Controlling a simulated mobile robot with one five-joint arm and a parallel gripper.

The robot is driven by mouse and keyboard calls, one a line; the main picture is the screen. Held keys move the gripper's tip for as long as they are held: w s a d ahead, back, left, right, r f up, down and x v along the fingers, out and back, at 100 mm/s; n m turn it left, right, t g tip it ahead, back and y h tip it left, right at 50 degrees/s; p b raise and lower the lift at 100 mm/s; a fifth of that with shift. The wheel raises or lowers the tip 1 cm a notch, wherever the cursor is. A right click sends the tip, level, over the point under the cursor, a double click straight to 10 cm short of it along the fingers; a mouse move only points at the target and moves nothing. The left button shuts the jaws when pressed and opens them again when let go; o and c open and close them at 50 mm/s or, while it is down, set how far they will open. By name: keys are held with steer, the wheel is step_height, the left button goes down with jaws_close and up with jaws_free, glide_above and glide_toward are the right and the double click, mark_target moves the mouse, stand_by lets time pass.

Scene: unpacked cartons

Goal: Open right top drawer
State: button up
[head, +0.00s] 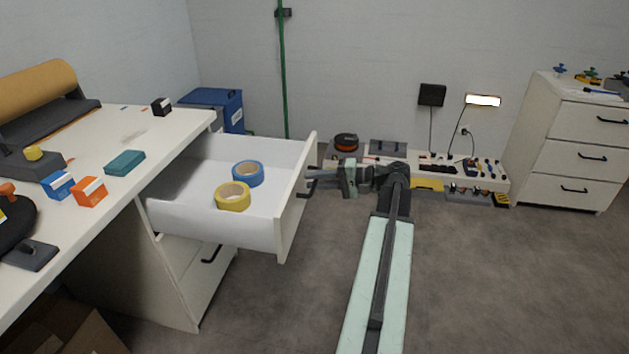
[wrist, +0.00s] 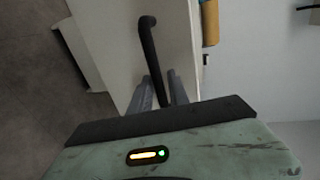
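The top drawer (head: 215,228) under the white desk is pulled far out, its front panel (head: 296,205) standing well clear of the desk. A dark bar handle (head: 312,184) is on that panel. My gripper (head: 312,178) is at this handle. In the wrist view the black handle (wrist: 150,48) runs down between the two grey fingers of my gripper (wrist: 160,85), which appear closed around it. The drawer holds a blue tape roll (head: 248,174) and a yellow tape roll (head: 232,196). The contact faces of the fingers are partly hidden.
The white desk (head: 135,135) carries small boxes and tools. A lower drawer (head: 205,275) is shut. A low shelf (head: 435,178) with tools lines the back wall. A white drawer cabinet (head: 575,145) stands at right. The grey floor between is clear.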

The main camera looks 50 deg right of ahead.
steer(key=p+v, duration=0.1)
steer(key=v, duration=0.7)
stand_by(0.4)
